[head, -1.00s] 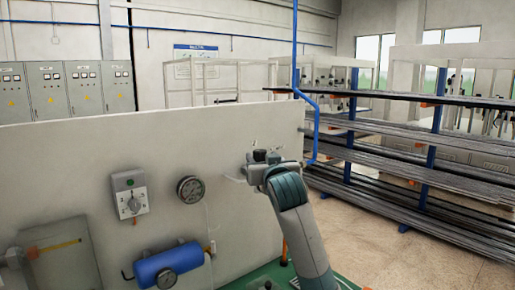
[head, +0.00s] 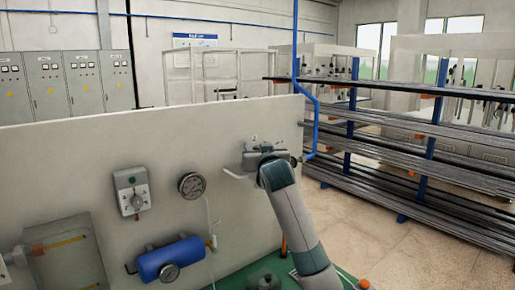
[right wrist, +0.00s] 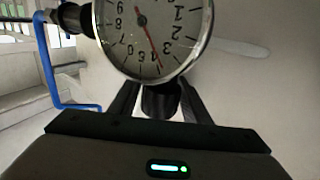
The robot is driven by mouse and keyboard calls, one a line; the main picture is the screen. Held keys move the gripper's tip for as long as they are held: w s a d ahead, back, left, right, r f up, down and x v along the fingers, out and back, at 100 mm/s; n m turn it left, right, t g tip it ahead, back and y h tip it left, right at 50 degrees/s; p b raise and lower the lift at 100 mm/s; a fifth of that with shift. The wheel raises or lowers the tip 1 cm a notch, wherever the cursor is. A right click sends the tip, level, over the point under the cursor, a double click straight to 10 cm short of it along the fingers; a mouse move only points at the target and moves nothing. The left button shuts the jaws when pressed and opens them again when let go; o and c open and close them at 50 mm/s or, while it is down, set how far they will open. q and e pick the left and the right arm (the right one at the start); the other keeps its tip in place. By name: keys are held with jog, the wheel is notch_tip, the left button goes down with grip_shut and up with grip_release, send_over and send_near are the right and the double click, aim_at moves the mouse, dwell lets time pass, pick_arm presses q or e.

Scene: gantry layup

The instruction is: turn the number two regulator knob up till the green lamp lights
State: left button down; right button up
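My right gripper (head: 247,165) is at the tan panel (head: 150,130), right of the round gauge (head: 192,185). In the right wrist view its two dark fingers (right wrist: 159,95) lie on either side of a short black cylinder, which looks like a regulator knob (right wrist: 160,103). Whether they press on it I cannot tell. A dial gauge (right wrist: 150,35) sits just beyond it, appearing upside down, its red needle near 4. A grey box (head: 132,192) with a dial and a small green lamp (head: 131,180) is on the panel; I cannot tell if the lamp is lit. My left gripper is not in view.
A blue cylinder (head: 170,260) with a small gauge is low on the panel, left of my right arm. A blue pipe (head: 315,110) runs at the panel's right edge. Racks of long bars (head: 420,150) stand at the right. Floor between them is clear.

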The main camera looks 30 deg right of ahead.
jog(key=c, duration=0.7)
jog(key=shift+h, duration=0.3)
jog(key=shift+s+d+m+g+h, duration=0.15)
jog(key=shift+m+g+h, duration=0.25)
jog(key=shift+m+h, duration=0.3)
jog(key=shift+d, duration=0.1)
jog(key=o, duration=1.1)
jog(key=shift+c, duration=0.2)
